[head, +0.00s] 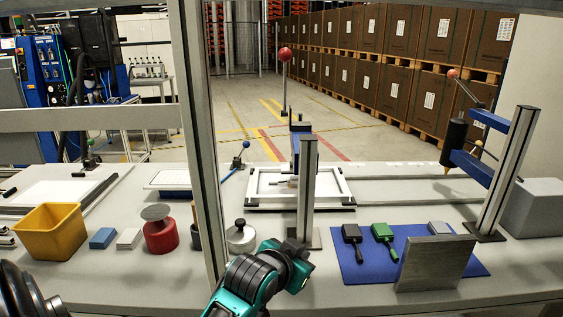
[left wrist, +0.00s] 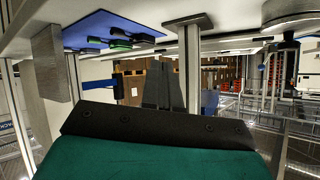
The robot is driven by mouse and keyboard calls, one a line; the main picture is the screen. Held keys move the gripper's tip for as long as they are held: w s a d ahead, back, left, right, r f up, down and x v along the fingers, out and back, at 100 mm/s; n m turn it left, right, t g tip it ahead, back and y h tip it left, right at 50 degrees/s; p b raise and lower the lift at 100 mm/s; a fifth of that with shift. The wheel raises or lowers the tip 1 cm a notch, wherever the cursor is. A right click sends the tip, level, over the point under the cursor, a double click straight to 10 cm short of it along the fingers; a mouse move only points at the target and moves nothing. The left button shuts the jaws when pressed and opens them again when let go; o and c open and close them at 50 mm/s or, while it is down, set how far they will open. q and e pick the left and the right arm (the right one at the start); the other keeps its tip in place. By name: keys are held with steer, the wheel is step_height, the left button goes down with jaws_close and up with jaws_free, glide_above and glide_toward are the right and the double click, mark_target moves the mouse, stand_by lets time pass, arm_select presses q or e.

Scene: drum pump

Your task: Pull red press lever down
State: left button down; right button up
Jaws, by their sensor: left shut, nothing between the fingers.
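A lever with a red ball knob (head: 285,54) stands upright behind the white-framed fixture (head: 335,197), its thin rod rising from a blue press part (head: 300,128). A second lever with a paler red knob (head: 453,73) slants up from a blue and black press (head: 455,140) at the right. My left gripper (head: 294,243) is low over the bench near the base of the metal post, well below and in front of the upright red knob. It is shut and empty, touching neither lever. Its grey fingers show in the left wrist view (left wrist: 162,72).
A vertical frame post (head: 203,150) stands left of my left arm. A blue mat (head: 360,268) with dark and green tools and an upright metal plate (head: 435,263) lies right. A yellow bin (head: 50,232) and red pot (head: 161,236) stand left.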

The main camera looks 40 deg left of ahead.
arm_select(q)
steer(key=w+a+r+t+y, duration=0.1)
steer(key=w+a+r, duration=0.1)
steer(key=r, duration=0.3)
steer(key=w+a+r+n+t+y, duration=0.1)
steer(key=w+a+r, duration=0.2)
steer(key=r, duration=0.2)
steer(key=w+a+r+n+t+y, duration=0.1)
steer(key=w+a+r+t, duration=0.1)
steer(key=r, duration=0.4)
steer(key=shift+w+a+r, duration=0.1)
steer(key=shift+w+a, duration=0.25)
steer(key=shift+w, duration=0.15)
steer(key=a+r+n+t+y, duration=0.1)
steer(key=a+r+n+y, duration=0.1)
steer(key=r, duration=0.6)
steer(key=w+a+r+n+t+y, duration=0.1)
steer(key=a+r+n+y, duration=0.1)
steer(key=a+r, duration=0.3)
step_height(320, 180, up, 3)
steer(key=shift+a+r+y+p, duration=0.1)
steer(key=shift+a+y+p, duration=0.1)
steer(key=shift+y+p, duration=0.15)
arm_select(e)
steer(key=shift+r, duration=0.45)
arm_select(q)
steer(key=shift+w, duration=0.1)
arm_select(e)
steer(key=shift+w, duration=0.1)
